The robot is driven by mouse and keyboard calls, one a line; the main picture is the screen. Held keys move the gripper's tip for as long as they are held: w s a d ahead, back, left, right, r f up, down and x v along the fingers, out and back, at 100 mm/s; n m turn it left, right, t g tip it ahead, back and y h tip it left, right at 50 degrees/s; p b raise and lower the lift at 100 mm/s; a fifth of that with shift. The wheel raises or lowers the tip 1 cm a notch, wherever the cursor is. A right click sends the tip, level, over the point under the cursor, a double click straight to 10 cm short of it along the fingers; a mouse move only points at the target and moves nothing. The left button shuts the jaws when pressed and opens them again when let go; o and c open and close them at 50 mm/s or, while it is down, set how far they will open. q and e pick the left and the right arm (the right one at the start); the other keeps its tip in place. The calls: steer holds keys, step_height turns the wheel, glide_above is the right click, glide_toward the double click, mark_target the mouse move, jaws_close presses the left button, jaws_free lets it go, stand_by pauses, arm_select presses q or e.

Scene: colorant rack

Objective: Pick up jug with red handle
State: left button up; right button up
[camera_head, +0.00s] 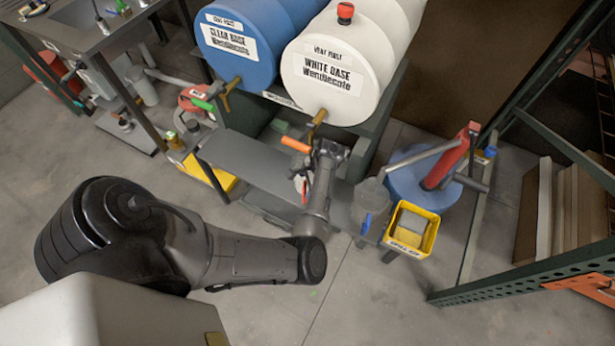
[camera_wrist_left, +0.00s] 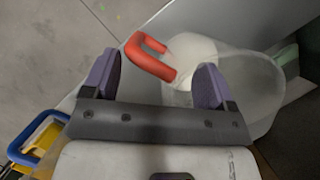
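The jug with the red handle shows in the left wrist view as a pale, translucent body (camera_wrist_left: 235,90) with a red handle (camera_wrist_left: 150,57) on its left side. In the head view only a small red and white part (camera_head: 304,187) shows beside my left forearm, which hides much of it. My left gripper (camera_wrist_left: 155,80) is open, with its two purple fingers apart. The handle shows between and beyond the fingertips; I cannot tell if they touch it. In the head view the left gripper (camera_head: 330,152) is above the bench by the white drum. My right gripper is not in view.
A blue drum (camera_head: 240,40) and a white drum (camera_head: 345,85) have taps over the bench (camera_head: 250,163). A clear jug (camera_head: 370,195), blue handle (camera_head: 366,223) and yellow bin (camera_head: 411,229) are at right.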

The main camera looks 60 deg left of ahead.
arm_select(q)
steer(key=c, duration=1.2)
steer(key=shift+c, duration=0.4)
steer(key=shift+r, duration=0.15)
